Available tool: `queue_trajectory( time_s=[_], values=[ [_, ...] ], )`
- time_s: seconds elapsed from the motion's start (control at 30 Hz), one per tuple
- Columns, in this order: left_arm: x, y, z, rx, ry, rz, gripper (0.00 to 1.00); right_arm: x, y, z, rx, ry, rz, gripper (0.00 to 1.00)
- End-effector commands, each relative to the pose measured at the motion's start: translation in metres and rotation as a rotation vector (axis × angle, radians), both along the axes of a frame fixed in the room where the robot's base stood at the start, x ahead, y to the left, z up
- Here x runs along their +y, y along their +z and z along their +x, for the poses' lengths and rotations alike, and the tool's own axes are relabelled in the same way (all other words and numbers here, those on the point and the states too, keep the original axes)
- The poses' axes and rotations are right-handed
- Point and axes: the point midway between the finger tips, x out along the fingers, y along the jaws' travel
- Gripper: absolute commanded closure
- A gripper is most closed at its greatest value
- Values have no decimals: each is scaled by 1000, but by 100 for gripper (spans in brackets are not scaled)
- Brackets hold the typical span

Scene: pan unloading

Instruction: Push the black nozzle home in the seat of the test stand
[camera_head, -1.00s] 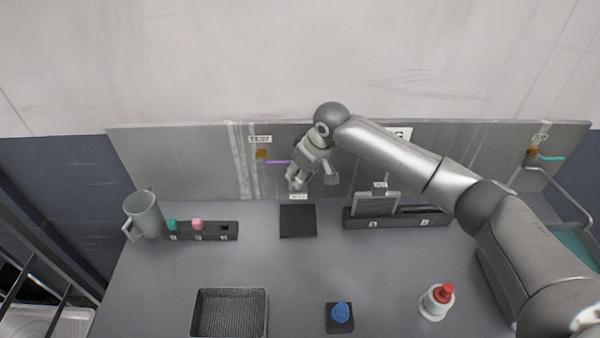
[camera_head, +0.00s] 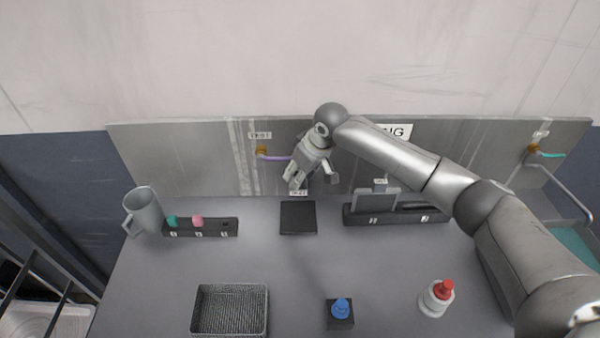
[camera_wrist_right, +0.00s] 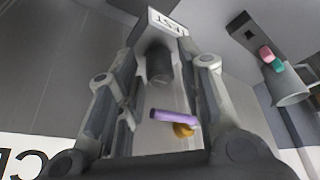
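My right gripper (camera_head: 295,178) is at the back panel, over the back edge of a dark square pad (camera_head: 298,218) on the worktop. In the right wrist view its two fingers (camera_wrist_right: 168,60) stand apart. A black cylinder (camera_wrist_right: 158,65), which looks like the nozzle, shows between them, with visible gaps at its sides; contact cannot be told. A white TEST label (camera_wrist_right: 168,20) lies just beyond it. The seat under the cylinder is hidden. A purple bar (camera_wrist_right: 173,116) on a brass fitting (camera_wrist_right: 184,130) crosses between the fingers in that view. My left gripper is not in view.
A brass fitting (camera_head: 261,153) is on the back panel under another TEST label. A grey mug (camera_head: 145,213) and a rack (camera_head: 210,231) with teal and pink pieces stand left. A mesh tray (camera_head: 230,288), blue button (camera_head: 341,308) and red-topped bottle (camera_head: 438,299) are in front.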

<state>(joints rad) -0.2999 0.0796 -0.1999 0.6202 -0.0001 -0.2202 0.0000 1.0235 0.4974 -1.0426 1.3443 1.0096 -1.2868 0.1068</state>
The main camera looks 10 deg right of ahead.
Motion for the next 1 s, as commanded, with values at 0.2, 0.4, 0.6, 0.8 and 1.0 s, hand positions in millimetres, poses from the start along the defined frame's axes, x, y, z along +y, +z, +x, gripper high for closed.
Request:
queue_trajectory(
  time_s=[0.2, 0.4, 0.6, 0.8, 1.0],
  values=[
    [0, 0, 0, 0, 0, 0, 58, 0, 0, 0, 0, 0, 0, 54],
    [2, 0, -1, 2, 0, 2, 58, -1, 3, -1, 0, 0, 0, 54],
    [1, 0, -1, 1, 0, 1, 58, -7, 29, -9, -3, 0, 1, 54],
    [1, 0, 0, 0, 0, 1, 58, -16, 70, -23, -3, 1, 1, 54],
    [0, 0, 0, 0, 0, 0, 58, -23, 100, -34, -2, 1, 1, 54]
  ],
)
